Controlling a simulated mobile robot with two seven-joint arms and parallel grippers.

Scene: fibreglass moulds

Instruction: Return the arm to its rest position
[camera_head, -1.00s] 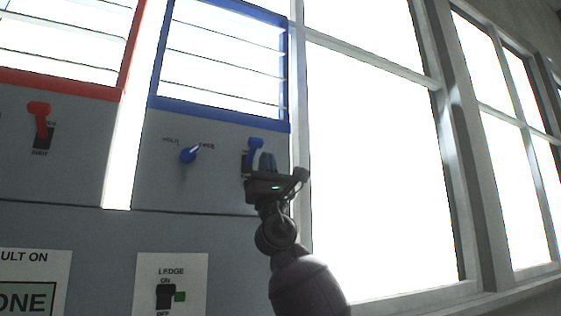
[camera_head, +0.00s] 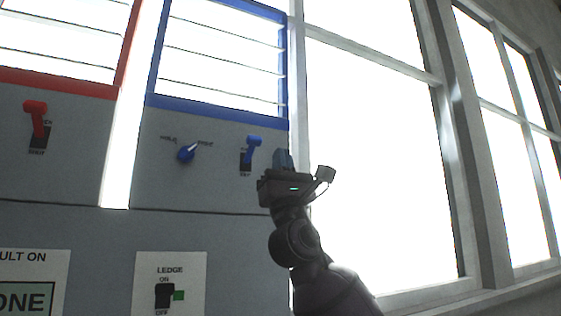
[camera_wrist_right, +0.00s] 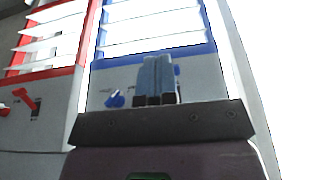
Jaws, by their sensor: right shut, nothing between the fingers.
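My right gripper (camera_head: 284,160) is in front of the right edge of the grey panel in the head view, just right of the blue lever switch (camera_head: 251,149) and apart from it in the picture. Its fingers are together and empty; they also show in the right wrist view (camera_wrist_right: 157,80), pointing toward the blue-framed louvres. In that view the fingers hide most of the blue lever. My left gripper is in neither view.
A blue knob (camera_head: 187,153) sits left of the blue lever. A red lever (camera_head: 36,118) is on the left panel. A ledge switch (camera_head: 164,296) is below. Blue-framed louvres (camera_head: 215,113) are above. A bright window (camera_head: 380,170) fills the right.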

